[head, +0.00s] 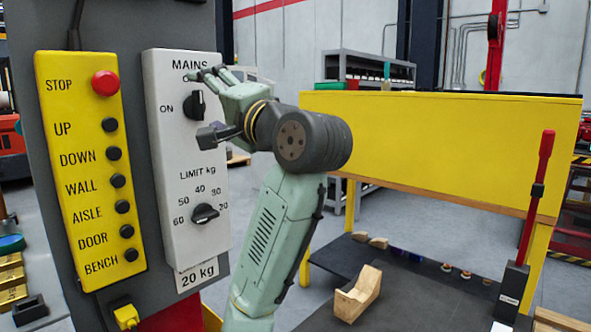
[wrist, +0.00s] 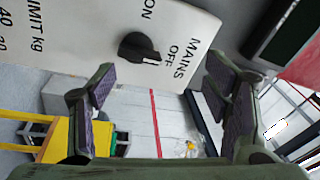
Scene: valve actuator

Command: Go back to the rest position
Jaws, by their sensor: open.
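My gripper (head: 207,72) is open and empty, in front of the top of the white control box (head: 185,150), close to the MAINS label. My fingers partly hide the OFF mark in the head view.
The yellow button panel (head: 90,170) with a red stop button (head: 105,83) stands left of the box. The LIMIT kg knob (head: 205,213) is lower on the box. A yellow-framed bench (head: 440,140) with a red lever (head: 540,180) stands right. Grey floor lies between.

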